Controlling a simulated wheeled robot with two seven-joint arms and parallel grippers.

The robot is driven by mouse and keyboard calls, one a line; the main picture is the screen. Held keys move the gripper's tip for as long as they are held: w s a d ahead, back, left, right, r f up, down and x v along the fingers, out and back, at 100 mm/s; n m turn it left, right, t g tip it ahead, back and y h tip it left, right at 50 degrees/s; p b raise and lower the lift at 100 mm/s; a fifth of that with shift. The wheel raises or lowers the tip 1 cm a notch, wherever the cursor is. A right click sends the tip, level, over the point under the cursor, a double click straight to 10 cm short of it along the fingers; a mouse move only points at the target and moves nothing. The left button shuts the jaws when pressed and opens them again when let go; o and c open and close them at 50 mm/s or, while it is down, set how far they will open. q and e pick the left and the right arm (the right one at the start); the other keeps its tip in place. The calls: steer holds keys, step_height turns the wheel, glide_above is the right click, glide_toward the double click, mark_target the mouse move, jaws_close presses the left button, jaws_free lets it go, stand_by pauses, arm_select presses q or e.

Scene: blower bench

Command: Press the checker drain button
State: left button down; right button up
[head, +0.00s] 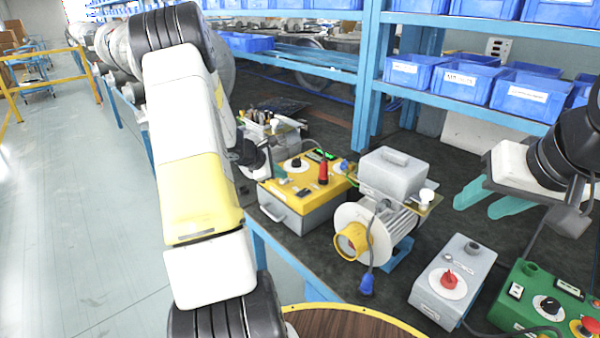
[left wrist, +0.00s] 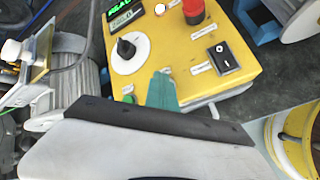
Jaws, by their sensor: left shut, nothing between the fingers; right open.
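The checker (head: 280,188) is a grey box with a yellow top at the middle of the bench; its yellow panel (left wrist: 203,83) fills much of the left wrist view. The labels are too small to read, and I cannot tell which is the drain button. My left gripper (left wrist: 162,90) is shut and empty over the panel's near edge; contact is unclear. My right gripper (head: 492,200) is open and empty.
A blower (head: 378,225) with a yellow-ringed inlet stands right of the checker. A grey box with a red knob (head: 452,282) and a green control box (head: 545,295) are further right. Blue bins (head: 470,82) fill the shelf behind. A round wooden surface (head: 345,325) is in front.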

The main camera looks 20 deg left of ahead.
mark_target(281, 181)
arm_select(q)
steer(key=shift+r, duration=0.75)
steer(key=shift+r, duration=0.15)
steer(key=shift+r, duration=2.4)
